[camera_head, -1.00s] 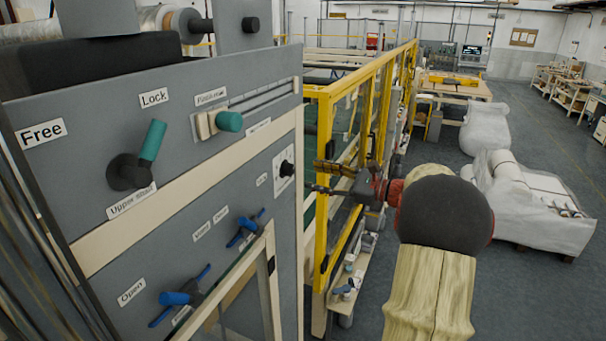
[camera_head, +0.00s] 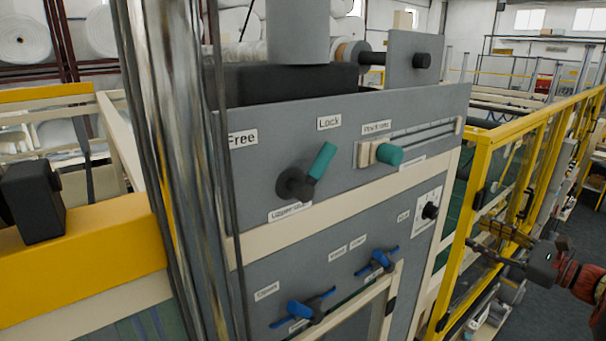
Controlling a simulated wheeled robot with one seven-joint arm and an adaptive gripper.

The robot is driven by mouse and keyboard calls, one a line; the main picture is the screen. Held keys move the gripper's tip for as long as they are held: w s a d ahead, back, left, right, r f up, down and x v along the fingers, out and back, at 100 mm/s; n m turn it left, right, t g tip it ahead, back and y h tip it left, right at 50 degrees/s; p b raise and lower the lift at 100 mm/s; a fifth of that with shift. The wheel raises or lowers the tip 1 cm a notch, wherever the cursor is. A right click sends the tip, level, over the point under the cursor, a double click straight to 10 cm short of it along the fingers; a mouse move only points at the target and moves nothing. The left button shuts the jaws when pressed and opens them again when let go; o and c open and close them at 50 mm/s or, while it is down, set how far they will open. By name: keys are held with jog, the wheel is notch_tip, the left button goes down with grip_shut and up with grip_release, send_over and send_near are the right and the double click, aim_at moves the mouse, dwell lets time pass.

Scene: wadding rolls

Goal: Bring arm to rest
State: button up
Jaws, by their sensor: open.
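My gripper (camera_head: 474,233) is at the right side of the view, in front of the yellow-framed guard. Its two slim fingers point left, apart, with nothing seen between them. My wrist, dark with a red-orange section, runs to the right edge, and the rest of my arm is cut off there. The gripper is to the right of the grey machine panel (camera_head: 262,163) and appears clear of it.
The panel carries a teal-handled lever (camera_head: 322,160) under the "Lock" label, a teal knob (camera_head: 389,154) and blue handles (camera_head: 312,307). The yellow guard frame (camera_head: 463,238) stands right of it. A yellow beam (camera_head: 85,262) is at left. Dark floor shows lower right.

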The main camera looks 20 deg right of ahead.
jog(key=s+a+f+n+g+b, duration=0.1)
jog(key=s+a+f+n+g, duration=0.1)
jog(key=a+f+g, duration=0.3)
jog(key=s+a+f+n+g+h+b, duration=0.1)
jog(key=s+a+f+n, duration=0.2)
jog(key=f, duration=0.5)
jog(key=s+a+f+n+g+b, duration=0.1)
jog(key=s+a+f+n+g, duration=0.1)
jog(key=a+f+g, duration=0.3)
jog(key=s+a+f+n+h+b, duration=0.2)
jog(key=s+a+f+n+b, duration=0.2)
jog(key=a+n+b, duration=0.3)
jog(key=s+a+f+n+h+b, duration=0.2)
jog(key=s+a+f+n+b, duration=0.2)
jog(key=a, duration=0.8)
jog(key=s+a+f+n+h+b, duration=0.1)
jog(key=s+a+f+n+b, duration=0.3)
jog(key=a+f+n+b, duration=0.4)
jog(key=shift+a+n+h+b, duration=0.4)
jog(key=shift+a+n+b, duration=0.4)
jog(key=shift+b, duration=0.4)
